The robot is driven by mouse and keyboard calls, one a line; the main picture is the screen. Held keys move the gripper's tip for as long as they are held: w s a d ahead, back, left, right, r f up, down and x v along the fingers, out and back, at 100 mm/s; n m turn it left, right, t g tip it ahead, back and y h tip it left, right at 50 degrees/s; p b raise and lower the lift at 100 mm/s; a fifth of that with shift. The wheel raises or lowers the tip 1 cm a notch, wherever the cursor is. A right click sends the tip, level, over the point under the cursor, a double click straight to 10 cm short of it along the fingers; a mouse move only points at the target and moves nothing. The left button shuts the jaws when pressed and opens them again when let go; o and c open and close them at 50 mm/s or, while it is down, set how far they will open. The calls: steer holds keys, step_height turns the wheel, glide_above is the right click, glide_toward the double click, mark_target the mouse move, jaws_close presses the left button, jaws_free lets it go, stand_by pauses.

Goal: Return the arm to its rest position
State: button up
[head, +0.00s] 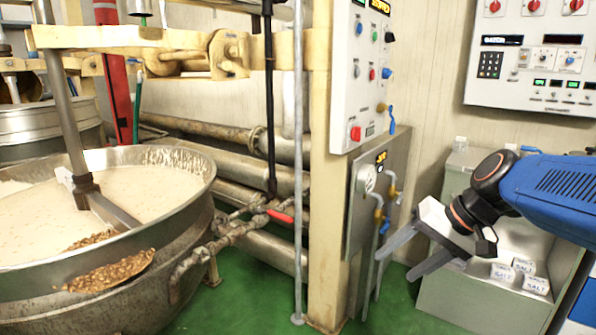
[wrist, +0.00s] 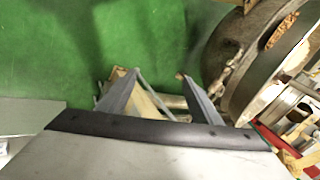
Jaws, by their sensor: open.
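My gripper (head: 402,258) is at the right of the head view, at the end of my blue arm (head: 555,190). Its two grey fingers are spread apart, with nothing between them. It points left and down, in front of the grey valve panel (head: 366,205) and the cabinet. In the wrist view, my gripper (wrist: 158,82) also shows both fingers apart and empty, over the green floor and the base of the post.
A large kettle (head: 190,225) of pale nougat stands at the left. A cream post (head: 330,200) carries a control box (head: 362,70). Several salt containers (head: 525,266) sit in the cabinet (head: 435,295) below my arm. Green floor (head: 250,290) lies clear between kettle and post.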

steer(key=s+d+f+n+h, duration=0.1)
steer(key=s+d+f+h, duration=0.2)
steer(key=s, duration=0.4)
steer(key=s+d+f+n+t+h, duration=0.1)
steer(key=s+d+f+h, duration=0.1)
steer(key=s+d+f, duration=0.2)
steer(key=s+f, duration=0.1)
steer(key=s, duration=0.2)
steer(key=shift+f+n+h, duration=0.3)
steer(key=shift+n+h, duration=0.1)
